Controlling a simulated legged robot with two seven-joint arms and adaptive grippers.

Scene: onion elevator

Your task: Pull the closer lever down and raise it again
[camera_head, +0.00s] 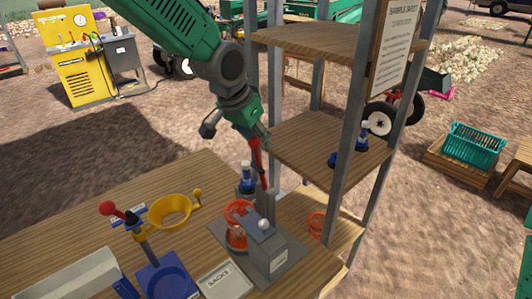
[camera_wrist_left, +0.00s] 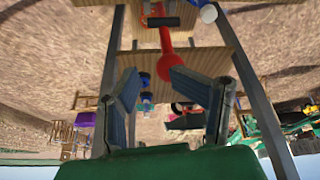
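A red lever (camera_head: 257,163) stands up from a grey device (camera_head: 268,246) on the wooden table. My left gripper (camera_head: 252,139) is at the top of this lever. In the left wrist view, the lever's red ball (camera_wrist_left: 167,67) shows near the tips of my left gripper (camera_wrist_left: 152,76), closer to the right finger. The fingers are spread apart; I cannot tell whether one touches the ball. A second lever with a red ball (camera_head: 107,208) leans left above a blue device (camera_head: 165,279). My right gripper is not in view.
A yellow bowl (camera_head: 169,212) and a small "SACKS" sign (camera_head: 220,280) are on the table. An orange ring-shaped part (camera_head: 239,211) is beside the grey device. A metal-post rack with wooden shelves (camera_head: 318,148) stands close to the right of my left gripper.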

